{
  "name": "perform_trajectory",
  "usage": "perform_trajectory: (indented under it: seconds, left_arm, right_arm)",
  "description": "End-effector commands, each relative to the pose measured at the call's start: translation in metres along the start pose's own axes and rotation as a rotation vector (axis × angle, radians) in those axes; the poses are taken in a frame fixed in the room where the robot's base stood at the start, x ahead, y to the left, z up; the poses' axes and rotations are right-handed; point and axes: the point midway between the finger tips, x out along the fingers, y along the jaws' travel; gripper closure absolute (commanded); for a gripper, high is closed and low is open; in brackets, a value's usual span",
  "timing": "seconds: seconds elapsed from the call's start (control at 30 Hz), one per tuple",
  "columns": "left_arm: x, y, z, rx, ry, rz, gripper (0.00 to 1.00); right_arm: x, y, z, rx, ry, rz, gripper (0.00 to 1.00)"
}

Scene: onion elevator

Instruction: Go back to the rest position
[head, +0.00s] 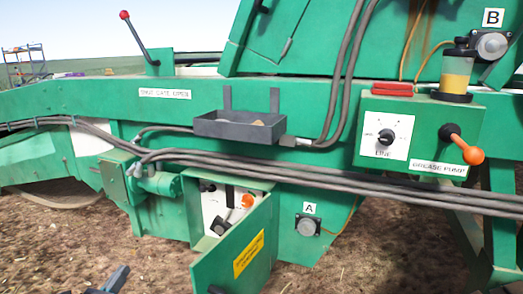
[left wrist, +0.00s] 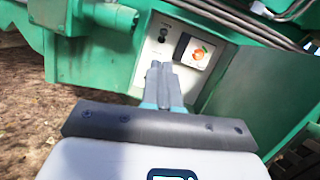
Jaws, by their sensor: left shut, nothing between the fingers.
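My left gripper (head: 119,276) shows at the bottom edge of the head view, low and left of the open green control box. Only its dark front end is in the picture. In the left wrist view the two grey fingers (left wrist: 162,72) are together, with nothing between them. They point toward the open box, and their tips overlap its white panel (left wrist: 158,48) in the picture. I cannot tell the exact gap, but I see no contact. My right gripper cannot be made out in either view.
The box door (head: 236,262), with a yellow label, hangs open toward me. An orange knob (head: 247,201) shows inside. Above are hoses (head: 330,178), a grey tray (head: 240,130) and an orange-tipped lever (head: 470,154). Bare soil (head: 50,250) lies free at the lower left.

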Motion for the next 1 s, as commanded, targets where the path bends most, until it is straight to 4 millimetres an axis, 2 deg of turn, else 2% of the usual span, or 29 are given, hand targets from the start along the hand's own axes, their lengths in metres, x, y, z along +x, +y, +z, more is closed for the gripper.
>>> perform_trajectory:
  seconds: [0.07, 0.27, 0.47, 0.67, 0.87, 1.0]
  left_arm:
    - [0.000, 0.000, 0.000, 0.000, 0.000, 0.000, 1.00]
    - [0.001, -0.021, -0.024, 0.007, 0.084, -0.060, 1.00]
    - [-0.003, -0.047, -0.052, 0.020, 0.186, -0.136, 1.00]
    - [-0.017, -0.083, -0.088, 0.049, 0.324, -0.250, 1.00]
    - [-0.054, -0.140, -0.144, 0.122, 0.542, -0.458, 1.00]
    - [-0.095, -0.180, -0.180, 0.210, 0.696, -0.639, 1.00]
  right_arm:
    - [0.000, 0.000, 0.000, 0.000, 0.000, 0.000, 0.57]
    - [0.000, 0.000, 0.000, 0.000, 0.000, 0.000, 0.57]
    - [0.000, 0.000, 0.000, 0.000, 0.000, 0.000, 0.57]
    - [0.000, 0.000, 0.000, 0.000, 0.000, 0.000, 0.57]
    - [0.000, 0.000, 0.000, 0.000, 0.000, 0.000, 0.57]
    - [0.000, 0.000, 0.000, 0.000, 0.000, 0.000, 0.57]
